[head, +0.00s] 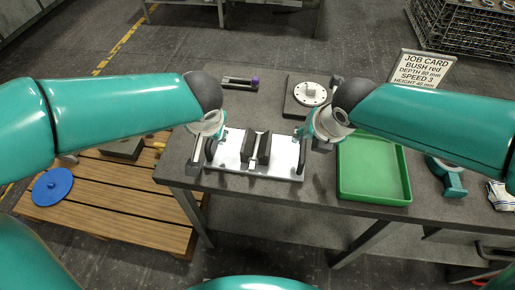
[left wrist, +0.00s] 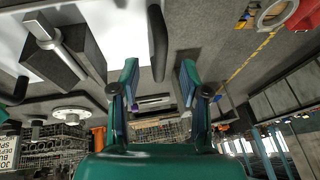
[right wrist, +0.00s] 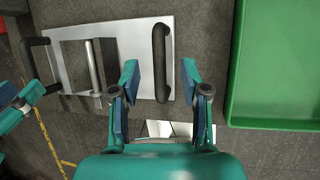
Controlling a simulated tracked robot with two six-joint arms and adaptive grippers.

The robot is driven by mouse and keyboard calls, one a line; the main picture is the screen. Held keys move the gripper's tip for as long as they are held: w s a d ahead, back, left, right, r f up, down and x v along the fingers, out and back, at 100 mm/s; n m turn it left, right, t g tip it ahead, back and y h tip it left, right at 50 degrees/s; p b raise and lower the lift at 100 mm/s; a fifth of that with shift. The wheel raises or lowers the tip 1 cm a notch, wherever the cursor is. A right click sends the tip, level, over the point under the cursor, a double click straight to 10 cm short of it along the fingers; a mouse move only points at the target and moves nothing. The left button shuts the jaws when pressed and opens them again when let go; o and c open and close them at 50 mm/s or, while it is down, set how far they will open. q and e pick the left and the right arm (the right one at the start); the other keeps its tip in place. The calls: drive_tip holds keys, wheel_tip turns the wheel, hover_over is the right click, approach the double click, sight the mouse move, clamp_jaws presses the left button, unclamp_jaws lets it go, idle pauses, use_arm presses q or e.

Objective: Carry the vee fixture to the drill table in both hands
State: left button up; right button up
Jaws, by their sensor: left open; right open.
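The vee fixture, a pale plate (head: 283,160) with dark blocks (head: 257,147) and a black handle at each end, lies flat on the grey bench. Its plate also shows in the left wrist view (left wrist: 122,25) and right wrist view (right wrist: 132,42). My left gripper (head: 204,141) is open at the left handle (left wrist: 157,45), which appears between its fingers. My right gripper (head: 313,140) is open at the right handle (right wrist: 161,62), also between its fingers in the picture. Contact cannot be told. A round holed disc on a dark base (head: 297,108), possibly the drill table, stands behind.
A green tray (head: 375,197) is close right of the fixture. A dark block with a purple end (head: 240,83) lies at the back left. A job card (head: 420,68) stands at the back right. A wooden pallet (head: 100,205) is on the floor at left.

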sight(304, 141)
use_arm(q)
drive_tip(key=x, duration=0.4)
drive_tip(key=shift+w+f, duration=0.15)
drive_tip(key=shift+f, duration=0.25)
use_arm(e)
drive_tip(key=x, duration=0.4)
drive_tip(key=shift+w+a+f, duration=0.1)
drive_tip(key=shift+w+f, duration=0.05)
drive_tip(key=shift+f, duration=0.25)
use_arm(q)
clamp_jaws()
use_arm(e)
clamp_jaws()
use_arm(q)
drive_tip(key=shift+w+r, duration=0.15)
drive_tip(key=shift+r, duration=0.05)
use_arm(e)
drive_tip(key=shift+w+r, duration=0.15)
drive_tip(key=shift+r, duration=0.1)
